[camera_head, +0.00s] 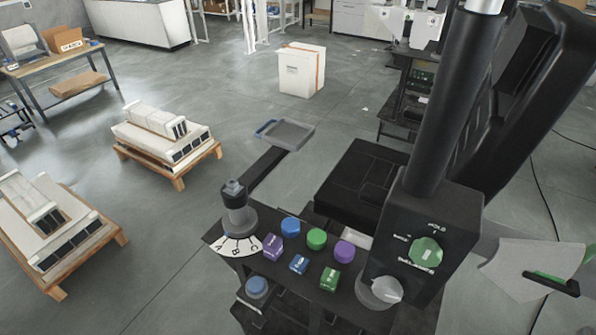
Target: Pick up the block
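Three small blocks sit in a row on a dark panel (283,281): a purple block (272,247), a blue block (298,264) and a green block (330,280). Each has pale markings that are too small to read. I cannot tell which one the task means. Behind them stand a blue round piece (290,226), a green round piece (316,239) and a purple round piece (344,252). Neither of my grippers can be made out in the head view, and nothing is seen touching the blocks.
A lever (237,208) with a lettered dial stands left of the blocks. A black box with a green knob (426,252) stands right of them. Loaded pallets (165,140) are on the floor at left. A white carton (301,72) stands further back, with open floor around it.

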